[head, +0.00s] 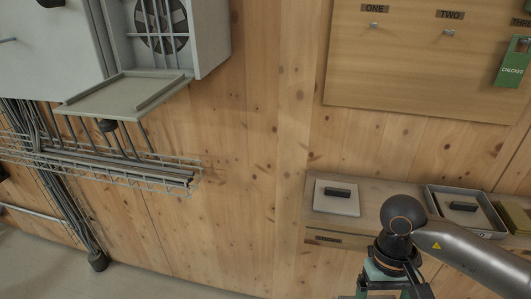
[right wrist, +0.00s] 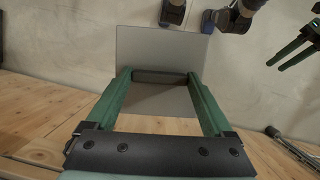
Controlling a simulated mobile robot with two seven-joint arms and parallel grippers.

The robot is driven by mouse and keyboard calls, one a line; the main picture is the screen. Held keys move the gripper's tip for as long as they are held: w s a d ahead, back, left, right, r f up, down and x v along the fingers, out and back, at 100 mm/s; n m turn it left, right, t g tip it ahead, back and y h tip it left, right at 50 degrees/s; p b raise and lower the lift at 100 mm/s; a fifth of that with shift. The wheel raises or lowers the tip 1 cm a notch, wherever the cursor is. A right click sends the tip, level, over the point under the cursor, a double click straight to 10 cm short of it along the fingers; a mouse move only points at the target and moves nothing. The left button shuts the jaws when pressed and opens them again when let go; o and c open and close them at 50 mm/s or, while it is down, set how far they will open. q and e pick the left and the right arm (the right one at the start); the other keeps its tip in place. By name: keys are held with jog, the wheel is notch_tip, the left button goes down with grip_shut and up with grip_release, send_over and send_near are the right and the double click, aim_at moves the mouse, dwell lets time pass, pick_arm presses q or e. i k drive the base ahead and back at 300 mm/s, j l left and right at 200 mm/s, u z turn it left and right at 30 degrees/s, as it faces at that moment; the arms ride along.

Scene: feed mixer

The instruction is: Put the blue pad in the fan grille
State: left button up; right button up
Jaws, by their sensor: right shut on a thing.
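The fan grille (head: 160,24) is a round dark fan behind pale bars, in a grey box at the upper left of the head view. A flap hangs open below it. My right gripper (head: 383,292) is at the bottom of the head view, its fingers cut off. In the right wrist view my right gripper (right wrist: 160,80) is shut on the dark handle of a flat grey plate (right wrist: 150,45). I see no clearly blue pad. Green fingers that look like my left gripper (right wrist: 275,66) show at the right of that view; their opening is unclear.
A wooden shelf holds a pale plate with a dark handle (head: 336,203), a tray (head: 432,203) with another handled plate, and yellowish pads (head: 490,215). A wire cable rack (head: 150,178) juts out below the flap. A hook board (head: 400,60) carries a green tag (head: 513,65).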

aim_at(129, 91)
jog(key=j+z, duration=0.35)
jog(key=j, duration=0.85)
jog(key=j+z, duration=0.4)
jog(key=j, duration=0.75)
